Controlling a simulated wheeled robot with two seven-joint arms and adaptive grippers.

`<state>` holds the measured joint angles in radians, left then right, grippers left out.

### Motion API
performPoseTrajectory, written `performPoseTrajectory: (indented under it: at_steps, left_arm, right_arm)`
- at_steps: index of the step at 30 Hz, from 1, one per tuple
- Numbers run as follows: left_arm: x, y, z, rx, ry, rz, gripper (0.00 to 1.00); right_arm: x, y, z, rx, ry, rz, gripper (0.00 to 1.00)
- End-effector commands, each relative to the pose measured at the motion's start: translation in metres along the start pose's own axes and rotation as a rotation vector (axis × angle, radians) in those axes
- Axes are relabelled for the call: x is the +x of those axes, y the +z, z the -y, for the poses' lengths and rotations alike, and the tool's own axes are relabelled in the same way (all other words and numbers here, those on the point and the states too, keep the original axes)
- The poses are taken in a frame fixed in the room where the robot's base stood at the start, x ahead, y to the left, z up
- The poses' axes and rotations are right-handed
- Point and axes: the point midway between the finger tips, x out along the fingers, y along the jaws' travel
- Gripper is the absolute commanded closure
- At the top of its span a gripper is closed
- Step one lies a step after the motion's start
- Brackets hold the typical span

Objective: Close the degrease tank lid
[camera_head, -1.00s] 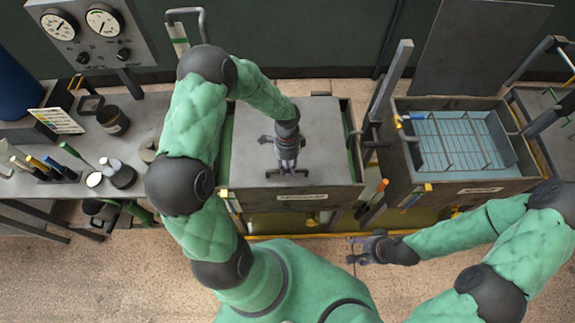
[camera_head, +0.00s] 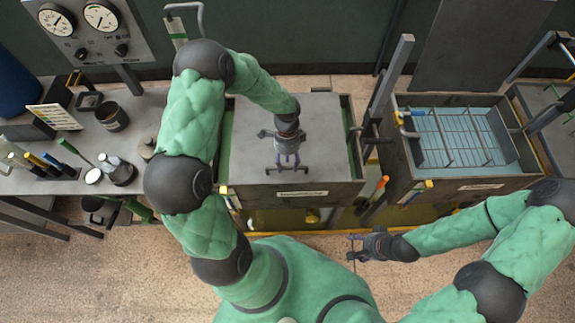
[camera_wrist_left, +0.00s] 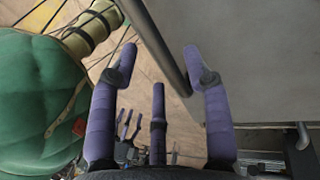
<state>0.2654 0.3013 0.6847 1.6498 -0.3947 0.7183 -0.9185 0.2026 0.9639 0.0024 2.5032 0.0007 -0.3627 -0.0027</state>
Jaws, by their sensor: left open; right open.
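The grey flat lid (camera_head: 325,120) lies level over the middle tank (camera_head: 290,188), whose front label is too small to read. A dark bar handle (camera_head: 273,171) shows near the lid's front edge. My left gripper (camera_head: 288,160) is open above the lid, right at the handle. In the left wrist view its purple fingers (camera_wrist_left: 158,75) stand apart. A dark rod (camera_wrist_left: 157,45) and the grey panel edge (camera_wrist_left: 240,60) show just beyond them; contact cannot be told. My right gripper (camera_head: 351,247) is open and empty over the floor in front of the tanks.
An open tank (camera_head: 400,165) with a wire basket (camera_head: 465,140) in blue liquid stands to the right, its lid (camera_head: 480,45) raised behind. A bench (camera_head: 75,145) with bottles and pots is at left. A gauge panel (camera_head: 80,35) stands behind it. The front floor (camera_head: 100,270) is clear.

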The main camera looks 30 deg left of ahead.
Motion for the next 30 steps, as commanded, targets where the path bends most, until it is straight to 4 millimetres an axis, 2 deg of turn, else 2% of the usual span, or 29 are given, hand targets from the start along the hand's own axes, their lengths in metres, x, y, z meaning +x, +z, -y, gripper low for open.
performPoseTrajectory:
  at_steps: [9, 15, 21, 30]
  left_arm:
    - [-0.064, -0.001, 0.001, -0.001, -0.005, -0.002, 0.52]
    - [-0.092, -0.001, 0.0, 0.001, -0.002, -0.001, 0.52]
    - [-0.102, -0.001, 0.0, 0.001, 0.001, -0.001, 0.52]
    - [-0.102, 0.0, 0.0, 0.0, 0.001, 0.0, 0.52]
  right_arm:
    - [0.0, 0.0, 0.0, 0.0, 0.0, 0.0, 0.4]
    - [0.0, 0.0, 0.0, 0.0, 0.0, 0.0, 0.4]
    - [0.0, 0.0, 0.0, 0.0, 0.0, 0.0, 0.4]
    - [0.0, 0.0, 0.0, 0.0, 0.0, 0.0, 0.4]
